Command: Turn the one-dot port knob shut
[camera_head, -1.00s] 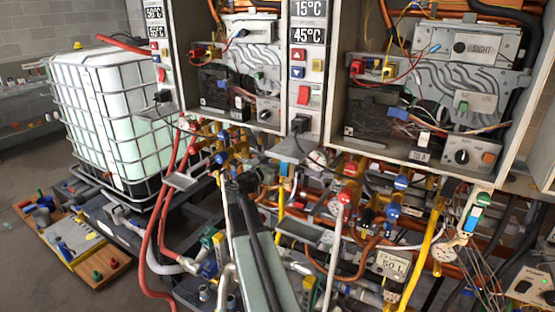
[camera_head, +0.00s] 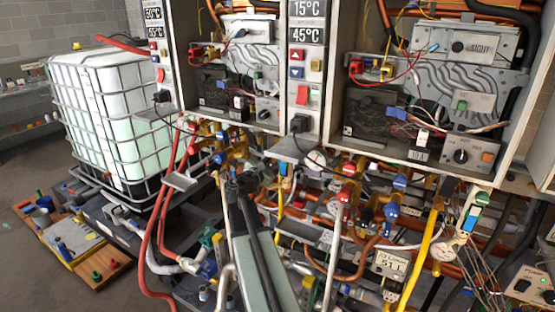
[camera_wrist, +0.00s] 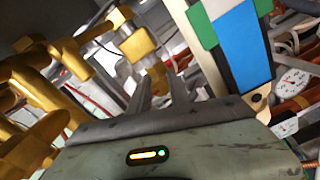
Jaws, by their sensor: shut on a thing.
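My gripper (camera_wrist: 160,84) is in the lower middle of the wrist view, its two narrow fingers pointing up at a brass-coloured fitting (camera_wrist: 139,45). The fingers are shut on a small brass-coloured part (camera_wrist: 156,70), mostly hidden between them. In the head view my gripper (camera_head: 240,183) is among the pipes under the left heater cabinet, and its fingertips are hard to make out. Coloured knobs sit on the pipes, including a blue knob (camera_head: 221,135) and a red knob (camera_head: 347,168). I cannot make out a one-dot mark on any of them.
A white and blue block with green ends (camera_wrist: 235,35) stands close to the right of my gripper, near a round gauge (camera_wrist: 294,80). Brass pipes (camera_wrist: 45,75) crowd the left. A caged white tank (camera_head: 105,110) stands at the left. Red hoses (camera_head: 165,220) hang nearby.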

